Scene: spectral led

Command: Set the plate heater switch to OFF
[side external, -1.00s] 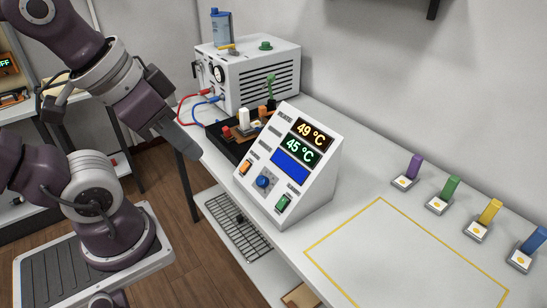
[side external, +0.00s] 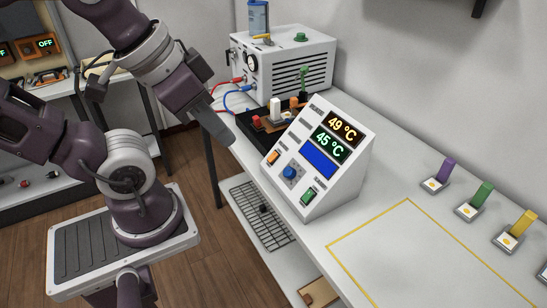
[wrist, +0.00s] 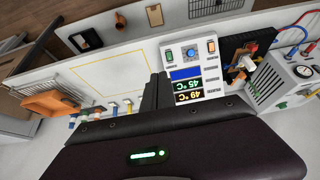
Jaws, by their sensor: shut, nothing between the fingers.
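A white sloped control box (side external: 345,165) stands on the bench, with displays reading 49 °C and 45 °C and a blank blue panel. Its front has an orange rocker switch (side external: 273,157) at left, a blue knob (side external: 289,172) in the middle and a green rocker switch (side external: 308,196) at right. The labels are too small to read, so I cannot tell which is the plate heater switch. My gripper (side external: 230,142) is shut and empty, left of the box and apart from it. The orange switch (wrist: 211,47) and green switch (wrist: 168,54) also show in the wrist view.
A black tray with small parts (side external: 262,128) and a white power unit (side external: 285,68) stand behind the box. Coloured levers (side external: 480,195) line the wall side. A yellow-outlined area (side external: 400,250) is clear. An orange device (side external: 46,44) showing OFF is on another bench.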

